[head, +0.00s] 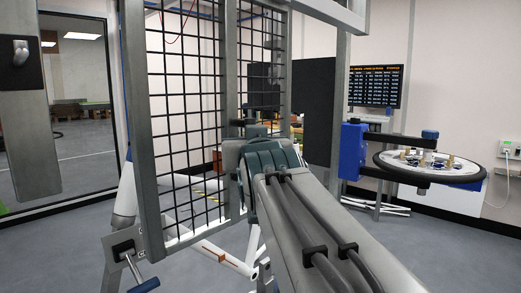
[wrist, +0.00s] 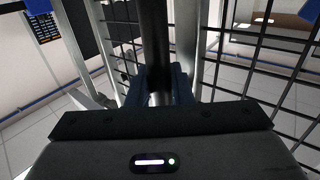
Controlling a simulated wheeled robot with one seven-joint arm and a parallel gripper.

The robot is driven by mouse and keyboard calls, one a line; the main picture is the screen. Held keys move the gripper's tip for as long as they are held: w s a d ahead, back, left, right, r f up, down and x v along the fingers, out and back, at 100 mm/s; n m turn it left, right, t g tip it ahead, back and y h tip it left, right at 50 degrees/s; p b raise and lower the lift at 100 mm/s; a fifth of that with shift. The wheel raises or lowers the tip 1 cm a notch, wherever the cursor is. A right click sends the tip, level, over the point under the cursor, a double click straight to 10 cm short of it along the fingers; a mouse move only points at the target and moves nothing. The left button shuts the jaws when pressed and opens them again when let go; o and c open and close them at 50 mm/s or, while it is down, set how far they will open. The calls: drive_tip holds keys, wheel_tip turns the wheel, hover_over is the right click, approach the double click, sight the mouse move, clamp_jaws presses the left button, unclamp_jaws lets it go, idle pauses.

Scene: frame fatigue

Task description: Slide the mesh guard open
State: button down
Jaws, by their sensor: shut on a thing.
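The mesh guard (head: 184,95) stands upright left of centre in the head view, with black wire squares in a grey metal frame. A second mesh section (head: 263,60) shows just right of its edge post. My gripper (head: 262,131) is at this post, largely hidden by my own arm. In the wrist view my gripper (wrist: 161,88) is shut on a dark upright bar (wrist: 156,40), seemingly the guard's handle. Mesh (wrist: 265,60) shows to the right of the bar. The contact itself is hard to see in the dark.
A round disc table (head: 455,170) with small parts and a blue bracket (head: 352,150) stands at the right. A dark screen (head: 376,86) is behind. A blue-handled clamp (head: 143,283) is low on the frame's left. Open grey floor (head: 60,255) lies at the left.

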sight(251, 120)
drive_tip(key=shift+a, duration=0.1)
drive_tip(key=c, duration=1.3)
unclamp_jaws()
drive_tip(key=shift+c, duration=0.2)
drive_tip(key=shift+r, duration=0.1)
wheel_tip(251, 120, up, 4)
drive_tip(key=shift+s+r+p, duration=0.1)
drive_tip(key=shift+r+p, duration=0.1)
drive_tip(key=shift+p, duration=0.55)
drive_tip(key=s+d+r, duration=0.1)
drive_tip(key=d+r, duration=0.2)
drive_tip(key=d, duration=0.2)
drive_tip(key=s+d+r+p, duration=0.1)
drive_tip(key=d+r, duration=0.2)
drive_tip(key=d, duration=0.3)
drive_tip(key=shift+d+r, duration=0.25)
drive_tip(key=shift+s+r, duration=0.1)
